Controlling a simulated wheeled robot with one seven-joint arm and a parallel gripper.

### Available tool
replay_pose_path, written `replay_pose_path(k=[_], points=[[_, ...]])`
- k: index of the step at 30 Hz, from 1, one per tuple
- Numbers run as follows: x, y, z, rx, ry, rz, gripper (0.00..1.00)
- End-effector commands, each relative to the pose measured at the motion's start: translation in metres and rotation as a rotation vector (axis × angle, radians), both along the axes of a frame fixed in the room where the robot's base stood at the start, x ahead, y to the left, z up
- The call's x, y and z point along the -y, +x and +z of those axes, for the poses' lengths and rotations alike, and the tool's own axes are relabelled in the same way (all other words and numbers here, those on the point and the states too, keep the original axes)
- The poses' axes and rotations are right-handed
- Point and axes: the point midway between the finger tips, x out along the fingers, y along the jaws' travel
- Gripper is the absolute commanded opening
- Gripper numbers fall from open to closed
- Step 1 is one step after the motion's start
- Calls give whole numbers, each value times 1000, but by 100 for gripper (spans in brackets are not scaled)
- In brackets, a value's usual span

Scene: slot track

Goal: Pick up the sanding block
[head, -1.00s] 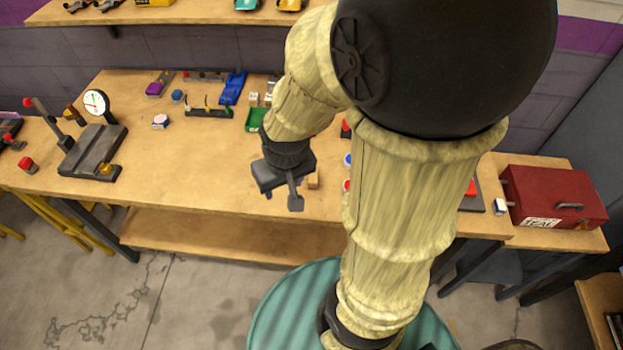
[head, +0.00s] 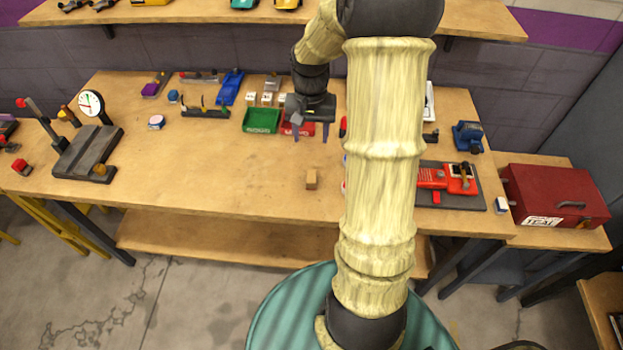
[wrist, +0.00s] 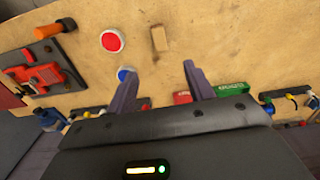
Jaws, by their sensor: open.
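The sanding block, which I take to be the small tan block (head: 311,179), lies on the workbench near its front edge. It also shows in the wrist view (wrist: 159,39), ahead of the fingertips and roughly between their lines. My gripper (head: 311,131) is open and empty, toward the back of the bench, in front of the red bin (head: 290,129). In the wrist view my gripper (wrist: 161,76) has its two fingers spread apart, not touching the block.
A green bin (head: 262,121) stands left of the red bin. A red round piece (wrist: 112,40) and a blue one (wrist: 126,74) lie beside the block, mostly hidden by my arm in the head view. A red toolbox (head: 556,196) stands right. Bench left of the block is clear.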

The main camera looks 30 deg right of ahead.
Motion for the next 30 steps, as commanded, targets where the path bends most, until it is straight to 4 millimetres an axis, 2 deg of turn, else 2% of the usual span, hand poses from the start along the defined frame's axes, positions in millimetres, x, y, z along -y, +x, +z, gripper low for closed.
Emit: replay_pose_path(k=[4,8,24,30], points=[[0,0,-4,-2,0,1,53],[0,-1,-20,-3,1,2,53],[-1,-1,-113,-3,1,4,53],[0,0,-123,1,-1,3,53]])
